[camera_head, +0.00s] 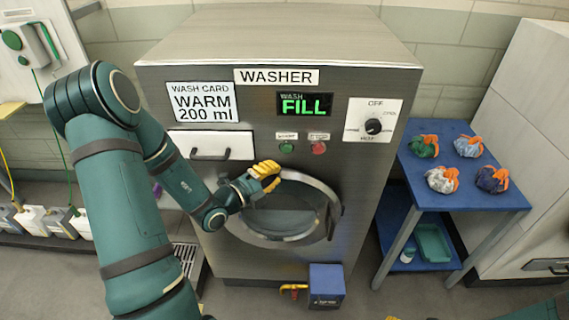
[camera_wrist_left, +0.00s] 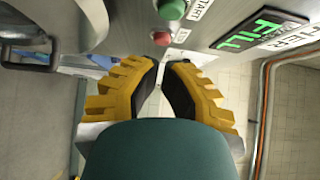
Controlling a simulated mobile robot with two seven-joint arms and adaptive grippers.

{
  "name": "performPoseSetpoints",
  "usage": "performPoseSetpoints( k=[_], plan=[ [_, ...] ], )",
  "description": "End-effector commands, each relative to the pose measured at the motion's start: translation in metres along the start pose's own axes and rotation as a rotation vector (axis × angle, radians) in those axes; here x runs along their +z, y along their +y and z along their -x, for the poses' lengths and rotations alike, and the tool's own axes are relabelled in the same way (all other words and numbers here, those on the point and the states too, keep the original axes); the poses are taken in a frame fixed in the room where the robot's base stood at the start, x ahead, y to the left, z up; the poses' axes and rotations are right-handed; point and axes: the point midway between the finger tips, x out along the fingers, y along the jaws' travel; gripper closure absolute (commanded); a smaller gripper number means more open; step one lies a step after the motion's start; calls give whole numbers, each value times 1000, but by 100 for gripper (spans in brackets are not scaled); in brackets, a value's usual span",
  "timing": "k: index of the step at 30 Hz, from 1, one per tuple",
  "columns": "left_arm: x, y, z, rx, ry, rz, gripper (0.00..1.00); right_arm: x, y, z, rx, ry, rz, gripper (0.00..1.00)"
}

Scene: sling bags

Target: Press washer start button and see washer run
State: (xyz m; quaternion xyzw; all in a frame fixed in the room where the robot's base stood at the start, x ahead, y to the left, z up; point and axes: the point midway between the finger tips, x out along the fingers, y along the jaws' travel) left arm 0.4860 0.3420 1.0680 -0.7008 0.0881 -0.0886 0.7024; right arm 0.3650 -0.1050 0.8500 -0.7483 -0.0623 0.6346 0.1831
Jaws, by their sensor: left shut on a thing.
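The grey washer (camera_head: 290,35) has a green button (camera_head: 286,148) and a red button (camera_head: 319,148) on its front. Its display (camera_head: 304,104) is lit green and reads WASH FILL. The round door (camera_head: 335,205) looks closed, with a paler area low in its glass. My left gripper (camera_head: 268,176) is in front of the door's upper rim, just below the green button. The green button (camera_wrist_left: 172,8) and red button (camera_wrist_left: 162,38) show beyond its fingers in the wrist view. The fingers are close together; what they hold cannot be made out. My right gripper barely shows at the bottom edge.
A blue table (camera_head: 465,195) with several tied bags stands to the right. A drawer (camera_head: 210,153) is on the washer's upper left. A blue box (camera_head: 326,285) is on the floor before the washer. White bottles stand at the far left.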

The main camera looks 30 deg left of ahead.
Motion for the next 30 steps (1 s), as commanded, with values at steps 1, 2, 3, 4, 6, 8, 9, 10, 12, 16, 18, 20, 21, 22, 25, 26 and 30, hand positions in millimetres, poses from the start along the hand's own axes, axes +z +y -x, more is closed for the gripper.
performPoseSetpoints(
  k=[1, 2, 3, 4, 6, 8, 9, 10, 12, 16, 18, 20, 21, 22, 25, 26, 30],
  plan=[
    [1, 0, 11, 3, -5, 1, 100, 0, -1, 0, -1, 0, 1, 26],
    [1, 1, 17, 3, -4, 1, 100, 0, -1, 0, -1, 0, 1, 26],
    [0, 0, 24, 2, -3, 1, 100, 0, -1, 0, -1, 0, 1, 26],
    [0, 0, 29, 2, -2, 1, 100, 0, -1, 0, -1, 0, 1, 26],
    [0, 0, 39, 2, -2, 0, 100, 0, -1, 1, -1, 0, 1, 26],
    [0, 0, 45, 1, -1, 1, 100, 0, -1, 1, -1, 0, 1, 26],
    [0, 0, 48, 1, 0, 1, 100, 0, -1, 1, 0, 0, 1, 26],
    [0, 0, 51, 2, 0, 0, 100, 0, -1, 1, 0, 0, 1, 26],
    [0, 0, 54, 2, -1, 1, 100, 0, -1, 1, 0, 0, 1, 26],
    [-1, 0, 56, 1, 1, 1, 100, 0, -1, 1, -1, 0, 1, 26],
    [-1, 0, 56, 1, 1, 1, 100, 0, -1, 1, -1, 0, 1, 26],
    [-1, 0, 56, 1, 1, 1, 100, 0, -1, 1, -1, 0, 1, 26],
    [-1, 0, 56, 1, 1, 1, 100, 0, -1, 1, 0, 0, 1, 26],
    [-1, 0, 56, 1, 1, 1, 100, 0, -1, 1, 0, 0, 1, 26],
    [-1, 0, 56, 1, 1, 1, 100, 0, -1, 1, 0, 0, 1, 26],
    [-1, 0, 56, 1, 1, 1, 100, 0, -1, 1, 0, 0, 1, 26],
    [-1, 0, 55, 1, 1, 1, 100, 0, -1, 1, -1, 0, 1, 26]
  ],
)
